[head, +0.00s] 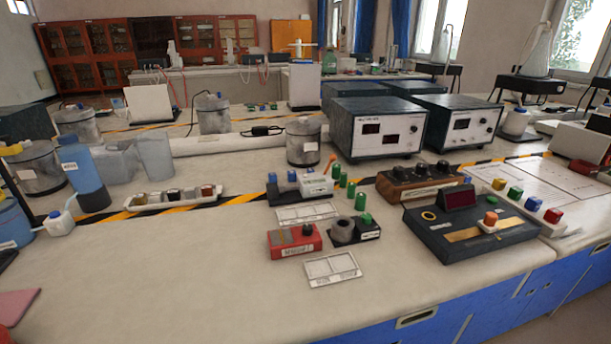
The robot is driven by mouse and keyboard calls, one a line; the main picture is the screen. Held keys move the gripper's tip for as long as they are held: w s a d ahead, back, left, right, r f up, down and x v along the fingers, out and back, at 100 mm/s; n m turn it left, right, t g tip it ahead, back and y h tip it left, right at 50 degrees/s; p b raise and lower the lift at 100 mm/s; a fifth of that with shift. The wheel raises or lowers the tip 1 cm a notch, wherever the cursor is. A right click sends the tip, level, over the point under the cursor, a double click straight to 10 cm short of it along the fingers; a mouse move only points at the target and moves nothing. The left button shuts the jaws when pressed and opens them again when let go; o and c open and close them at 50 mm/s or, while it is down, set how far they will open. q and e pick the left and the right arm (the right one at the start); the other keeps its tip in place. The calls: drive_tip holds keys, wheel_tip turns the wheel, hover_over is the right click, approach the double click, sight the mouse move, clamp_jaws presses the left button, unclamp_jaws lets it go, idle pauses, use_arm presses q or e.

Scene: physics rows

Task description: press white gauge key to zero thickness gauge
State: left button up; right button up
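A dark box-shaped instrument (440,236) with a dark red display window (458,198) sits on the right part of the near bench; it looks like the thickness gauge. A gold strip lies across its top, with an orange knob (491,218) and a small pale piece (487,228) beside it. I cannot tell whether the pale piece is the white key; no clearly separate white key can be made out. Neither of my grippers is in view.
A brown box with black knobs (410,187) stands just behind the gauge. A row of coloured caps (515,193) on white bases is to its right. The front-left bench top (170,280) is largely clear.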

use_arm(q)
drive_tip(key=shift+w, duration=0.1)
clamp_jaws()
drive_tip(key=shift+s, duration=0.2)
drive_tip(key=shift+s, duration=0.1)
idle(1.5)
